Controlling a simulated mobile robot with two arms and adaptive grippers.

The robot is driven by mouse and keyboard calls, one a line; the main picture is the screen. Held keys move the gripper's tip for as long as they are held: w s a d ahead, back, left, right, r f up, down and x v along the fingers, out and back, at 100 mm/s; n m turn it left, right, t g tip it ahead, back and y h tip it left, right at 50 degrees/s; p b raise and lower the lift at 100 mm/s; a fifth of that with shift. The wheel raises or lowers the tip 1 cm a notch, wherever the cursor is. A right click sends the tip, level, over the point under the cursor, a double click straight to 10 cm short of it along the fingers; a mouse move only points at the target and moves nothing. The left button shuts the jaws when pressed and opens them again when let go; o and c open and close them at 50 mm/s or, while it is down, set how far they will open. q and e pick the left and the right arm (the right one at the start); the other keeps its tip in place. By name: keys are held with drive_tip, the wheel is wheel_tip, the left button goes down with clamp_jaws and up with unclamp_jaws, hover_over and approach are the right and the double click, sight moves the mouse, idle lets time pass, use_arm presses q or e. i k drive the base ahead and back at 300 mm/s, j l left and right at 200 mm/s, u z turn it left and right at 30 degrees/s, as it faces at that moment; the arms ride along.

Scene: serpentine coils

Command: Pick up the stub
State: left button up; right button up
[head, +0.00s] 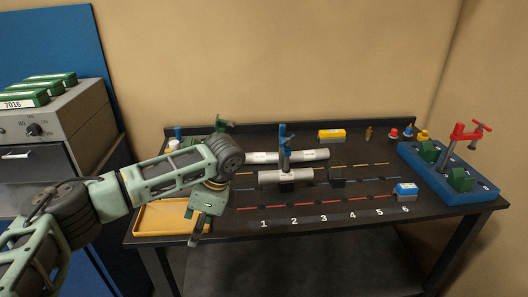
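Two pale cylindrical pieces lie on the dark table: a longer one (310,155) at the back and a shorter one (270,178) in front, resting on a small black block. Which of them is the stub, if either, I cannot tell. A blue upright clamp-like tool (285,140) stands at the shorter piece. My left gripper (196,236) points down over the table's left front, beside the yellow tray and left of both pieces. Its fingers are small and dark, and I cannot tell if they are apart. My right gripper is out of view.
A yellow tray (150,218) is partly hidden behind my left arm. A blue rack (447,181) with green blocks and a red clamp (467,131) stands at the right. A yellow box (331,135) stands behind.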

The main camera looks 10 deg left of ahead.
sight(252, 157)
drive_tip(key=i+l, duration=0.1)
drive_tip(key=i, duration=0.45)
drive_tip(key=i+l, duration=0.15)
drive_tip(key=i, duration=0.35)
drive_tip(key=i+l, duration=0.1)
drive_tip(key=i, duration=0.45)
